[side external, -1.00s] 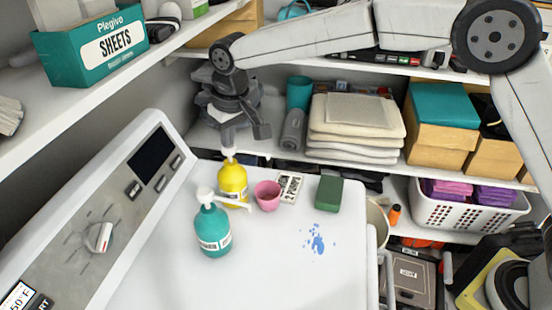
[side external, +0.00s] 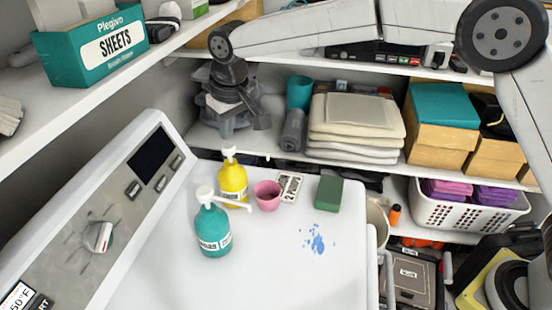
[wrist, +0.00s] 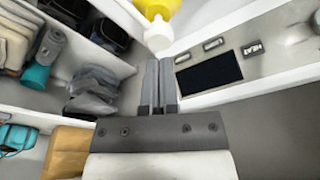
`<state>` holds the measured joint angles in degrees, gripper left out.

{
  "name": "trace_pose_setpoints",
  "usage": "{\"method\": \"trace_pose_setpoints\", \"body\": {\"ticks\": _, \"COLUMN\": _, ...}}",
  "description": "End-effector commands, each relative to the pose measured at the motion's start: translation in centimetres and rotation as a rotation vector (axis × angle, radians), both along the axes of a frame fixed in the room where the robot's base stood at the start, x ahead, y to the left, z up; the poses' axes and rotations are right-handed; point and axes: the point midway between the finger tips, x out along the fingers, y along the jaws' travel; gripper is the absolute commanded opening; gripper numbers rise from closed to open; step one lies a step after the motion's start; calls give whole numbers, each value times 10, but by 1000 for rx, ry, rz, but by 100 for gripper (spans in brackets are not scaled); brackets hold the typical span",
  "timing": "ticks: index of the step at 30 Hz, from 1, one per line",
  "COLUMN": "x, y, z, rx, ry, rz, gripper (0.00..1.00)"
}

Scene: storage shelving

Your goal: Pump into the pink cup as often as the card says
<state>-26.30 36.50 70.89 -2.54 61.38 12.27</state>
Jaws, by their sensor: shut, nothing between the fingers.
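A yellow pump bottle (side external: 232,182) with a white pump head (side external: 229,152) stands on the white top. A teal pump bottle (side external: 213,232) stands in front of it, its long white spout reaching right, towards the pink cup (side external: 268,195). A small printed card (side external: 290,186) lies behind and right of the cup; its print is too small to read surely. My gripper (side external: 226,131) is shut and empty, above the yellow bottle's pump head. In the wrist view its closed fingers (wrist: 158,65) point at the white pump head (wrist: 158,36) and yellow bottle (wrist: 160,8). The cup's inside is unclear.
A green block (side external: 328,194) and a blue splotch (side external: 315,240) are on the white top. A sloped control panel (side external: 110,215) borders the left. Shelves behind hold folded towels (side external: 355,130) and boxes (side external: 440,105). The front of the top is clear.

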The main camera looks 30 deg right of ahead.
Motion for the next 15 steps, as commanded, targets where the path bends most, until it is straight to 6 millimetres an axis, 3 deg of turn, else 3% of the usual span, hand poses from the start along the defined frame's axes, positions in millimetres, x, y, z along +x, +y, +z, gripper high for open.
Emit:
{"method": "trace_pose_setpoints", "body": {"ticks": 8, "x": 0, "y": 0, "z": 6, "rx": 0, "ry": -1, "rz": 0, "gripper": 0}}
{"method": "trace_pose_setpoints", "body": {"ticks": 15, "x": 0, "y": 0, "z": 22, "rx": 1, "ry": -2, "rz": 0, "gripper": 0}}
